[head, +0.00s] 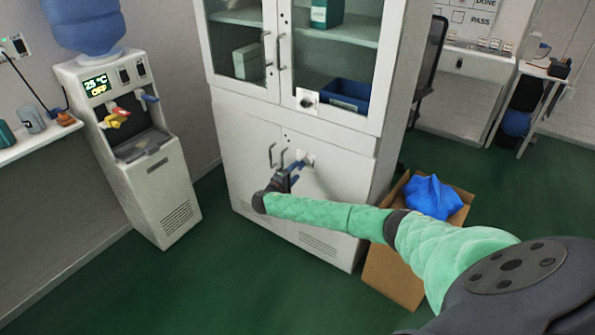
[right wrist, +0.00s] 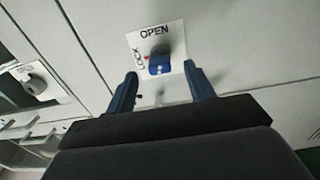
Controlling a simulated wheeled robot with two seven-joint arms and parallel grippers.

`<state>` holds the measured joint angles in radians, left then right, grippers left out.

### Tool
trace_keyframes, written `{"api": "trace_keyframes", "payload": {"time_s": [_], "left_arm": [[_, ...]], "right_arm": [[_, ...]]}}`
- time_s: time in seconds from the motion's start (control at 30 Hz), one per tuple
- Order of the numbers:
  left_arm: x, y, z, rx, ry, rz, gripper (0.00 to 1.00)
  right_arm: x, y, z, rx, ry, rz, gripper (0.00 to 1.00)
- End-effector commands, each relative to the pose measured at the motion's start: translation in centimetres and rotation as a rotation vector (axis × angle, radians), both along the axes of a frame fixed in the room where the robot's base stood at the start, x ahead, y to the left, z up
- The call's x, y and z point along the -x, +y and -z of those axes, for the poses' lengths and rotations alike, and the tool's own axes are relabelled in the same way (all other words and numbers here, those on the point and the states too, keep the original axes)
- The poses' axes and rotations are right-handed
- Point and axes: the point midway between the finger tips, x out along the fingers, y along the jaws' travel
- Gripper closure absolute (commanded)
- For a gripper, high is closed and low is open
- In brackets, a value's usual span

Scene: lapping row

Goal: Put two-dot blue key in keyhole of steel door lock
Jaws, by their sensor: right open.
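The lower steel door (head: 325,200) of the white cabinet carries a white lock plate (head: 308,155). In the right wrist view the plate, marked OPEN and LOCK, shows close up (right wrist: 133,40). A blue key (right wrist: 159,65) sits at the lock in the plate's middle and appears to be in the keyhole. Its dots cannot be made out. My right gripper (right wrist: 161,72) is open, with one blue finger on each side of the key and a gap to it. In the head view this gripper (head: 293,172) is at the plate. My left gripper is not in view.
Another lock plate (head: 307,98) is on the glass door above. Door handles (head: 272,155) stand out left of the gripper. A cardboard box (head: 393,275) with a blue bag (head: 433,197) stands right of the cabinet. A water dispenser (head: 150,190) stands left, with clear green floor between.

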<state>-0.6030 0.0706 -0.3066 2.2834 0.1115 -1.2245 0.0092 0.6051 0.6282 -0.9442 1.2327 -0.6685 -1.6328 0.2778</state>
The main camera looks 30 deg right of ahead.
Motion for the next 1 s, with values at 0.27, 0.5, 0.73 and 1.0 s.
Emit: {"api": "trace_keyframes", "payload": {"time_s": [0.27,0.5,0.73,1.0], "left_arm": [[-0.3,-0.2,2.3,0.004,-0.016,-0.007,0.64],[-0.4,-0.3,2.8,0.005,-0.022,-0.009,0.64],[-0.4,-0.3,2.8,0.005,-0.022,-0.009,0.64],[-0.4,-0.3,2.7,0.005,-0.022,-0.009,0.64]], "right_arm": [[1.5,3.8,0.1,-0.001,-0.001,0.000,0.46],[2.0,4.8,0.0,0.001,0.000,0.001,0.46],[2.0,4.8,0.0,0.001,0.000,0.001,0.46],[2.0,4.8,0.0,0.001,0.002,0.001,0.46]]}}
